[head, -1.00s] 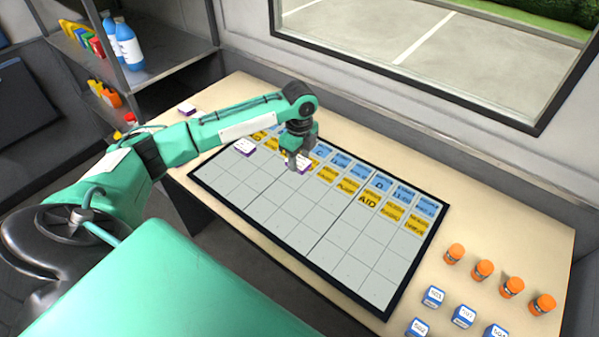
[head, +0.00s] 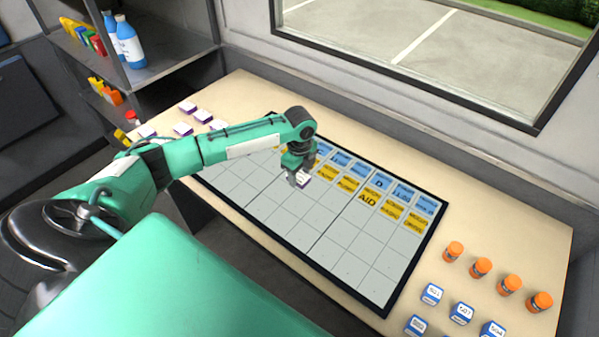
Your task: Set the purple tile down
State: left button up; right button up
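My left gripper (head: 299,178) points down over the upper middle of the grey gridded board (head: 265,214). It appears shut on a purple tile (head: 304,181) with a white top. The tile is at or just above the blank cells below the yellow label row; I cannot tell if it touches the board. The fingers hide part of it. Other purple and white tiles (head: 182,129) lie on the table left of the board. My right gripper is not in view.
Blue and yellow label cards (head: 349,184) fill the board's top rows. Several orange bottles (head: 481,267) and blue-white blocks (head: 461,313) stand at the right. A shelf (head: 165,65) with blue bottles (head: 130,45) is at back left. The board's lower cells are bare.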

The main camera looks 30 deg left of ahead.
aim_at(299, 176)
pick_arm(q)
jog(key=shift+o, duration=1.1)
notch_tip(299, 176, up, 12)
jog(key=b, duration=0.1)
jog(key=shift+r, duration=0.2)
jog(key=shift+s+f, duration=0.1)
